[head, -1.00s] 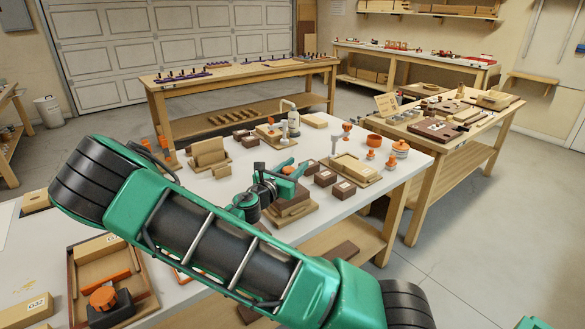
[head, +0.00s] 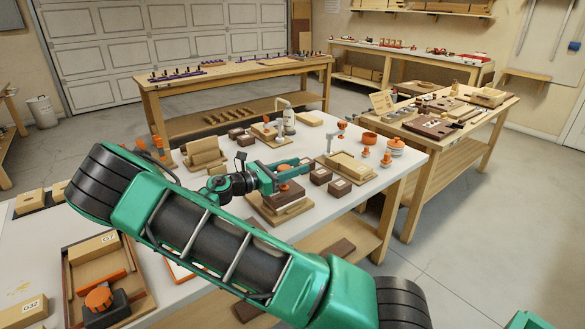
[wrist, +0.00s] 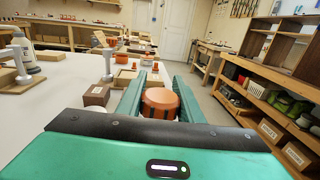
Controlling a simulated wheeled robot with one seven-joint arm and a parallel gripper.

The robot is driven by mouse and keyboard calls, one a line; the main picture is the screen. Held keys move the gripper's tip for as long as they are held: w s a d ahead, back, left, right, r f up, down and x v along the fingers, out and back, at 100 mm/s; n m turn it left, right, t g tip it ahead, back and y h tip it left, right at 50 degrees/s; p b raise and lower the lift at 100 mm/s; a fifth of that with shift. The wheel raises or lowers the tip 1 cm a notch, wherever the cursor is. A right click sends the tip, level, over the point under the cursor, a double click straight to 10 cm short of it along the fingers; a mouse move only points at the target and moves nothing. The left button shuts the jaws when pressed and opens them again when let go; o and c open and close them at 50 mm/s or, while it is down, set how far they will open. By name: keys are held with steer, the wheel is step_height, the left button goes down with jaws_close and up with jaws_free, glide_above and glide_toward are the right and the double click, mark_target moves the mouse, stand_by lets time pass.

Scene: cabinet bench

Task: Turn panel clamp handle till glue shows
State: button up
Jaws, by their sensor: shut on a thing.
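My gripper (head: 297,169) reaches over the wooden panel stack (head: 280,207) on the white bench in the head view. In the wrist view its two green fingers (wrist: 160,97) stand on either side of a round orange clamp handle (wrist: 160,104), and my gripper is shut on it. In the head view the handle is mostly hidden by the gripper. The panel stack has a dark brown block on lighter boards. I cannot make out any glue at its edges.
Small dark boxes (head: 339,187) and a pale wooden tray (head: 347,168) stand to the right of the stack. An orange pot (head: 396,147) is farther right. A white bottle (head: 289,122) stands behind. A box with an orange knob (head: 98,298) sits front left.

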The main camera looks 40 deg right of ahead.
steer(key=shift+w, duration=0.15)
steer(key=o, duration=1.1)
steer(key=shift+c, duration=0.2)
steer(key=shift+a, duration=0.15)
steer(key=a, duration=1)
steer(key=shift+w+a, duration=0.3)
steer(key=shift+w, duration=0.15)
